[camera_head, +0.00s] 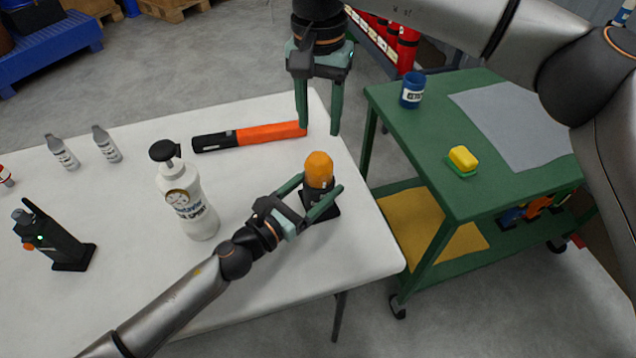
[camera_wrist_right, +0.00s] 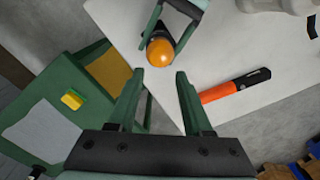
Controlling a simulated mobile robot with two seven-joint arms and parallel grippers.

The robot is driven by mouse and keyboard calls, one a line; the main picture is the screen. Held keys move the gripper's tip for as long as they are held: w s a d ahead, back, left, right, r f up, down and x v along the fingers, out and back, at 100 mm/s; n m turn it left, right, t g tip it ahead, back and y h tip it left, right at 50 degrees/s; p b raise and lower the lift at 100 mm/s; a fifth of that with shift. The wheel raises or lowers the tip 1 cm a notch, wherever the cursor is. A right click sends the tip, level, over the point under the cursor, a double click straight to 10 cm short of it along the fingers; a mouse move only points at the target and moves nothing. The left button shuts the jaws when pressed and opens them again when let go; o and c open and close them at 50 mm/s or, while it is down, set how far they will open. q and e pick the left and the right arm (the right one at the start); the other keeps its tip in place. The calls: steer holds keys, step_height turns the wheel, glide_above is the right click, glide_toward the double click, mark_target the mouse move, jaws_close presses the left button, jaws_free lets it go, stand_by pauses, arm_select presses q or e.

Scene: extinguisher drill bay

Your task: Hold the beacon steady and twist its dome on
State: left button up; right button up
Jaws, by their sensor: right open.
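The beacon stands upright near the right end of the white table, with an orange dome (camera_head: 319,165) on top of its black base (camera_head: 318,186). The dome also shows in the right wrist view (camera_wrist_right: 160,52). I cannot tell how firmly the dome is seated. My left gripper (camera_head: 321,187) has its fingers on either side of the base, below the dome, and appears closed on it. My right gripper (camera_head: 319,131) is open and empty, pointing down above and behind the beacon. Its fingers also show in the right wrist view (camera_wrist_right: 160,75), with the dome beyond their tips.
A green cart (camera_head: 430,135) at the right carries a blue can (camera_head: 412,90) and a yellow sponge (camera_head: 463,158).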

mark_target(319, 155)
arm_select(q)
jaws_close()
arm_select(e)
steer(key=o, duration=0.4)
steer(key=shift+m, duration=0.4)
steer(key=o, duration=0.3)
steer(key=m, duration=0.2)
steer(key=shift+m, duration=0.4)
steer(key=m, duration=0.3)
steer(key=shift+r+m, duration=0.1)
steer(key=shift+m, duration=0.3)
steer(key=m, duration=0.9)
steer(key=shift+r, duration=0.15)
steer(key=m, duration=0.3)
steer(key=shift+m, duration=0.3)
steer(key=m, duration=0.5)
steer(key=shift+r, duration=0.15)
steer(key=m, duration=0.4)
steer(key=shift+w+d, duration=0.1)
steer(key=shift+f+m, duration=0.4)
steer(key=shift+f, duration=0.1)
step_height(319, 155, down, 11)
